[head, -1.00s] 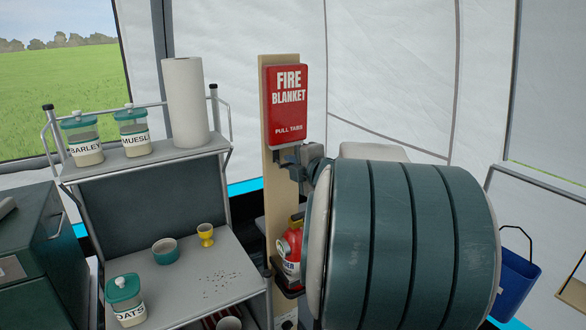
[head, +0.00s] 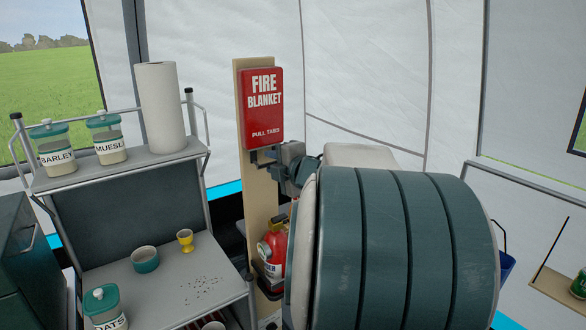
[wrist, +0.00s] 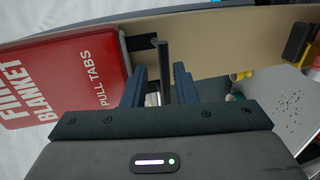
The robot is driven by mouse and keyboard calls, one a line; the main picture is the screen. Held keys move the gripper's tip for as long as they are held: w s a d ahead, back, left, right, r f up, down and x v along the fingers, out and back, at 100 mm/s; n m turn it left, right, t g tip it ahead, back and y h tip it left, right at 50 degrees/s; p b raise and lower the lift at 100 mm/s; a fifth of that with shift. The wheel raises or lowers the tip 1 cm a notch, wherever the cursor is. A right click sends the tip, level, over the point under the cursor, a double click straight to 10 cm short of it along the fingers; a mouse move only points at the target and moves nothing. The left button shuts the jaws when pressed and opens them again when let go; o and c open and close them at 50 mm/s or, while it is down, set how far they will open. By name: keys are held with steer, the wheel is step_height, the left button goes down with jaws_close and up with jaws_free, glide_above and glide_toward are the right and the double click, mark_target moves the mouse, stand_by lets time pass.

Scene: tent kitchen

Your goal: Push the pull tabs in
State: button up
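The red fire blanket case (head: 263,108) with "PULL TABS" lettering hangs on a wooden board (head: 242,125). It also shows sideways in the wrist view (wrist: 70,75). A dark strip, apparently a pull tab (wrist: 162,70), sticks out from below the case's lower edge, beside a black piece (wrist: 140,43). My gripper (wrist: 160,78) is open, with a finger on each side of this strip and visible gaps to it. In the head view my gripper (head: 262,160) is just under the case, small and partly hidden by my arm.
A red fire extinguisher (head: 272,250) stands below, partly behind my arm. At left, a shelf rack (head: 125,165) holds jars, a paper towel roll (head: 160,108), a teal bowl (head: 145,259) and a yellow egg cup (head: 185,240). White tent wall lies behind.

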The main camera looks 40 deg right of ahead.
steer(key=s+r, duration=0.2)
steer(key=s, duration=1)
steer(key=shift+a+r, duration=0.25)
steer(key=shift+a, duration=0.1)
steer(key=w+a+f+m+g+h, duration=0.1)
steer(key=a+f+m+g+h, duration=0.35)
steer(key=a+f+m, duration=0.7)
steer(key=s+a+f+m+g+y, duration=0.2)
steer(key=s+a+f+m+g, duration=0.1)
steer(key=s+a+g, duration=0.1)
steer(key=s+a+f+m+g+y, duration=0.3)
steer(key=s+a, duration=0.3)
steer(key=a, duration=0.3)
steer(key=shift+s+f+g, duration=0.35)
steer(key=shift+f+g, duration=0.2)
steer(key=shift+f, duration=0.25)
steer(key=shift+o, duration=0.2)
stand_by(0.4)
